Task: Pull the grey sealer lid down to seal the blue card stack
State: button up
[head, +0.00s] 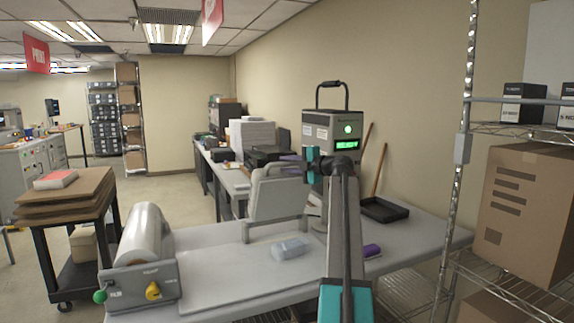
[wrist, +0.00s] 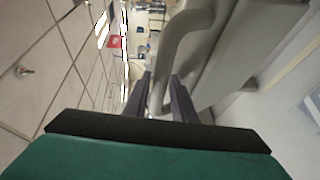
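The grey sealer lid (head: 277,197) stands raised and tilted up over the sealer bed in the head view. Its grey bar handle (wrist: 172,50) curves down close in the wrist view. My gripper (head: 291,158) is at the lid's top edge, reaching in from the right. In the wrist view my gripper (wrist: 162,92) has its two dark fingers apart, with part of the handle between them; a firm hold does not show. The pale blue card stack (head: 290,248) lies on the bed below the lid, apart from it.
A film roll unit (head: 145,245) stands at the bench's left end. A grey box with a green display (head: 333,135) stands behind the lid. A purple item (head: 372,251) and a black tray (head: 383,209) lie to the right. A wire shelf (head: 468,140) stands at far right.

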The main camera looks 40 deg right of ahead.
jog(key=shift+c, duration=0.4)
grip_shut()
jog(key=shift+a, duration=0.1)
jog(key=shift+f, duration=0.15)
